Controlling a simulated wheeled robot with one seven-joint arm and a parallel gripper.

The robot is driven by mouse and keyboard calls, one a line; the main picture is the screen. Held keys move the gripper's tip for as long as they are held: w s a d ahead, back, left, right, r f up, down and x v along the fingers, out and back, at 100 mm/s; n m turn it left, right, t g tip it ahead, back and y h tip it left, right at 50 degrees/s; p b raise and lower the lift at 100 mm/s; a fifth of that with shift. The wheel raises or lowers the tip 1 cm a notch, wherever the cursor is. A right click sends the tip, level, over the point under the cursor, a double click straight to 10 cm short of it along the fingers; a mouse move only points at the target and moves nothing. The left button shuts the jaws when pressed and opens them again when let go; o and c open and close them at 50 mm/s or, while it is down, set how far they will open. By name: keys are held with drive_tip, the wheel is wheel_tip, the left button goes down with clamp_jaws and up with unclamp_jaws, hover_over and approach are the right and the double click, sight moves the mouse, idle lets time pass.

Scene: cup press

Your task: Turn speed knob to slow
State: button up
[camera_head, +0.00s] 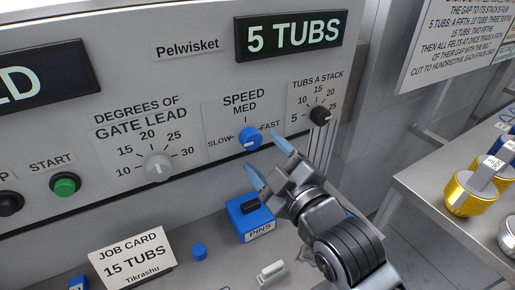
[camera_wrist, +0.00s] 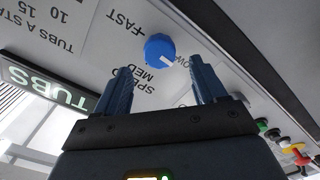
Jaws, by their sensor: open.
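The blue speed knob (camera_head: 250,139) is on the grey panel under the SPEED label, with SLOW at its left, MED above and FAST at its right. In the wrist view the knob (camera_wrist: 160,46) shows beyond the gap between the two fingers, and the panel looks upside down. The left finger and the right finger partly cover the lettering there.
The grey gate lead knob (camera_head: 158,167) is left of the speed knob, and the black tubs-a-stack knob (camera_head: 320,115) is to its right. A green start button (camera_head: 65,185) is further left. A blue PINS box (camera_head: 250,222) and a job card (camera_head: 131,257) stand below.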

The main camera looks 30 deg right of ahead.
drive_tip(key=shift+s, duration=1.3)
